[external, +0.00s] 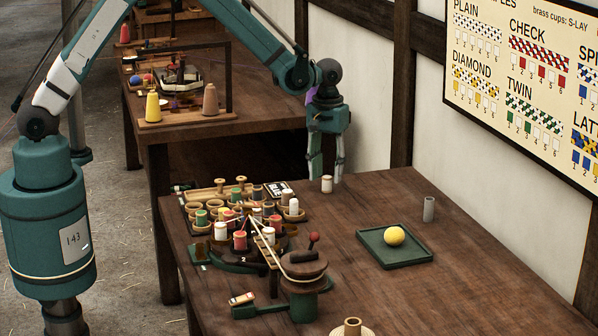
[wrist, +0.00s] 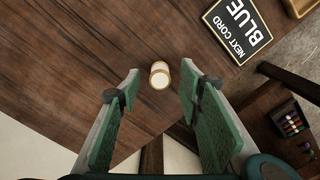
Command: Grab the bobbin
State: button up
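A small white bobbin (external: 327,184) with a pale wooden rim stands alone near the far edge of the front table. In the wrist view the bobbin (wrist: 159,76) shows between and beyond my fingertips. My gripper (external: 325,172) points down over this table edge, close above or behind the bobbin. In the wrist view my gripper (wrist: 158,85) is open, with its two green-padded fingers wide apart and nothing held. I cannot tell whether the fingertips are level with the bobbin. Several other bobbins, white, red and green, stand around the braiding machine (external: 303,270).
A dark card reading "NEXT CORD BLUE" (wrist: 237,27) lies near the bobbin. A green tray (external: 381,255) holds a yellow ball (external: 394,236). A grey cylinder (external: 429,209) stands at the right.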

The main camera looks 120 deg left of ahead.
jog(key=shift+f, duration=1.15)
jog(key=shift+c, duration=0.3)
jog(key=c, duration=0.8)
